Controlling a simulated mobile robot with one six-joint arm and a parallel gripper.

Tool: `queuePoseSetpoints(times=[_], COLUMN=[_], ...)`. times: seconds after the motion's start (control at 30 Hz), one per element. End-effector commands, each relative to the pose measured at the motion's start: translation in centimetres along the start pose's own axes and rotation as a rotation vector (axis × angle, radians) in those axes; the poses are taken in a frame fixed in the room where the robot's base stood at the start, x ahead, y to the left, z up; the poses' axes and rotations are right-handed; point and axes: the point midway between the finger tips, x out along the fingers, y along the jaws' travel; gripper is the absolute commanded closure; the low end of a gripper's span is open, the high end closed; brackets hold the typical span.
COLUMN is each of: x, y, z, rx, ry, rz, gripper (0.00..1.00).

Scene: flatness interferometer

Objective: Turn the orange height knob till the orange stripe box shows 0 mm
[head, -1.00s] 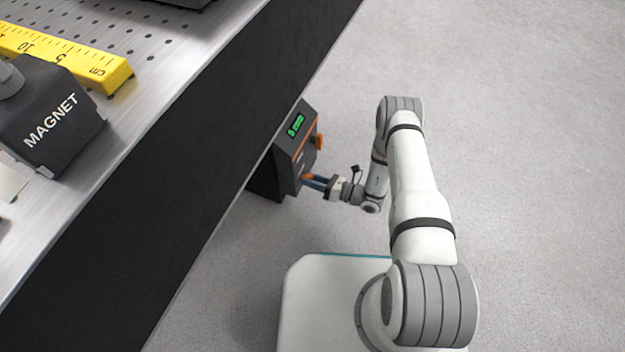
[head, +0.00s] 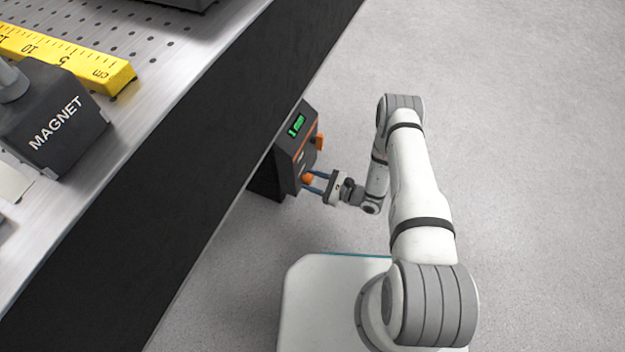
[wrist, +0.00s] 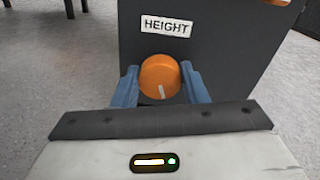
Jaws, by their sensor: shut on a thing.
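The orange height knob (wrist: 160,77) is on the dark face of the orange stripe box (head: 286,160), below a white HEIGHT label (wrist: 166,26). A pale mark on the knob points down, a little to the right, in the wrist view. My gripper (wrist: 161,88) has its blue fingers on both sides of the knob, shut on it. In the head view the knob (head: 308,179) shows between the fingers. The box's green display (head: 298,126) is lit, but its reading is too small to tell.
The box stands beside the dark side of a metal table (head: 215,50) with holes. On it are a yellow ruler (head: 75,62) and a black MAGNET block (head: 60,130). Another orange part (head: 319,142) sticks out of the box. Open grey floor lies to the right.

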Motion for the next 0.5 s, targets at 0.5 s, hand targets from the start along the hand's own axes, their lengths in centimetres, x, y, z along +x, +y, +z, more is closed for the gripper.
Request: queuePoseSetpoints(times=[0.5], x=[0.23], y=[0.14], z=[0.12], rx=[-0.172], ry=[0.003], rz=[0.001], gripper=[0.83])
